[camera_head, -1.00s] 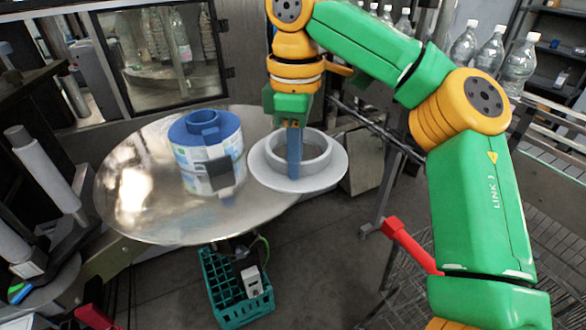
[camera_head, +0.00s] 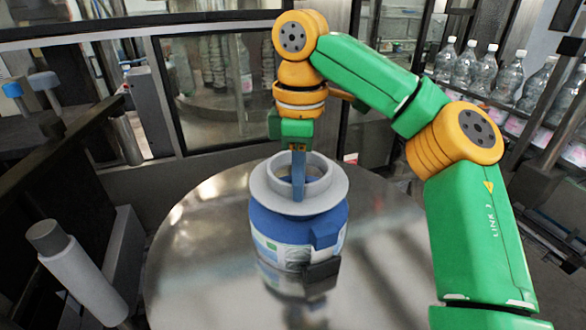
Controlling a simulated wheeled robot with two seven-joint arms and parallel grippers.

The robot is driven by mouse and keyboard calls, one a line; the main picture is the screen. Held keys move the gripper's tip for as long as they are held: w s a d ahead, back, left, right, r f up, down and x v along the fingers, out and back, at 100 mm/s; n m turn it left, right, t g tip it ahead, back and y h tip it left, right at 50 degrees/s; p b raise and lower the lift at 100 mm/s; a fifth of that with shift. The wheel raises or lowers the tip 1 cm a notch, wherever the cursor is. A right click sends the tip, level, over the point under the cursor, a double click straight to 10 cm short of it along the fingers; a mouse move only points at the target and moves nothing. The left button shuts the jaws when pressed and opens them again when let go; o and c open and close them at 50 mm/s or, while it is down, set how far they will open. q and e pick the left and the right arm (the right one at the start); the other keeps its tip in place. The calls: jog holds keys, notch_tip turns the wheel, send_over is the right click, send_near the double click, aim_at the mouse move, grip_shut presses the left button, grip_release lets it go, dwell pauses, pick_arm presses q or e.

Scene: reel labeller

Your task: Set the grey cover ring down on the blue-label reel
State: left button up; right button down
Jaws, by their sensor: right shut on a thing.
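The grey cover ring (camera_head: 330,196) has a wide flange and a raised collar. My right gripper (camera_head: 298,185) is shut on the collar, with a blue finger reaching down inside it. The blue-label reel (camera_head: 285,246), with blue, white and green wrap, stands upright on the round metal table. The ring shows over the reel's top and hides most of it; I cannot tell whether they touch. A blue block (camera_head: 326,230) and a dark block (camera_head: 322,269) show on the reel's near side. My left gripper is not in view.
The shiny round table (camera_head: 195,270) is bare around the reel. A glass-fronted machine cabinet (camera_head: 215,85) stands behind. Several plastic bottles (camera_head: 490,70) line up at the back right. A white roller (camera_head: 75,270) and dark frame parts stand at the left.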

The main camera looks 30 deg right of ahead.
jog(key=shift+s+f, duration=0.3)
jog(key=shift+f, duration=0.3)
jog(key=shift+w+f, duration=0.35)
jog(key=shift+w, duration=0.3)
jog(key=shift+s+r, duration=0.1)
jog(key=shift+s, duration=0.45)
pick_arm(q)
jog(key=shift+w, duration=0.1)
pick_arm(e)
jog(key=shift+w, duration=0.35)
